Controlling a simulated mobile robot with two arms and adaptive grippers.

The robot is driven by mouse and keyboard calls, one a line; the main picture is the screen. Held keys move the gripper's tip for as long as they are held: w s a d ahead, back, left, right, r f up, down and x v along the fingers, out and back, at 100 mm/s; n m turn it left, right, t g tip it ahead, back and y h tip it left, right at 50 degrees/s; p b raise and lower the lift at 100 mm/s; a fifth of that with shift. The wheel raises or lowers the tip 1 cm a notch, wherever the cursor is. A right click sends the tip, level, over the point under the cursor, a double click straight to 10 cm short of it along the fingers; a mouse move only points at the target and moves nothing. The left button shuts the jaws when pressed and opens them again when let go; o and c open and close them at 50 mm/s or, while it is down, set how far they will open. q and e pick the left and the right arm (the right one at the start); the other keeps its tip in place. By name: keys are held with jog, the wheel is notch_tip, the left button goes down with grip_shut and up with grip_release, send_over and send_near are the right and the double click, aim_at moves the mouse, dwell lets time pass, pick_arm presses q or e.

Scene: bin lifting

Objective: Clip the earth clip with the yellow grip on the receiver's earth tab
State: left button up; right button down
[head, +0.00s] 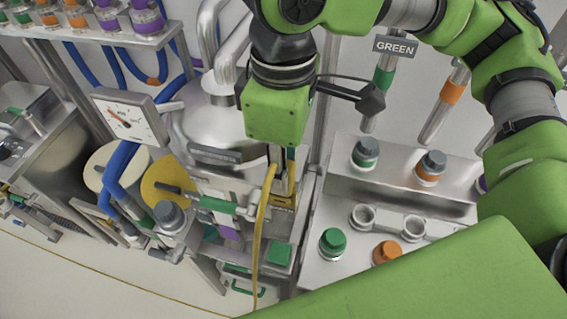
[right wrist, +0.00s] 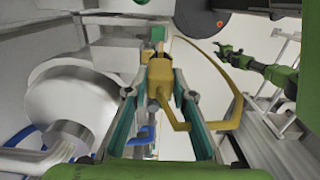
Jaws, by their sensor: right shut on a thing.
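My right gripper (head: 284,188) points down in the middle of the head view. In the right wrist view its two teal fingers (right wrist: 158,95) are shut on the yellow grip of the earth clip (right wrist: 160,75). The yellow cable (right wrist: 182,126) bends away from the clip to the right, and it hangs down below the gripper in the head view (head: 259,235). A green square (right wrist: 157,34) shows beyond the clip's tip; I cannot tell whether they touch. I cannot pick out the receiver's earth tab for sure. My left gripper is not seen in the head view.
A steel vessel (head: 205,122) with a dial gauge (head: 130,117) stands left of the gripper. Blue hoses (head: 120,165) and a yellow disc (head: 168,183) are close by. A steel stand with green and orange caps (head: 333,243) is at the right. A GREEN sign (head: 395,46) hangs above.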

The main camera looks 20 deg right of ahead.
jog(key=c, duration=1.6)
grip_release()
jog(key=shift+f, duration=0.1)
jog(key=shift+c, duration=0.2)
notch_tip(320, 180, up, 12)
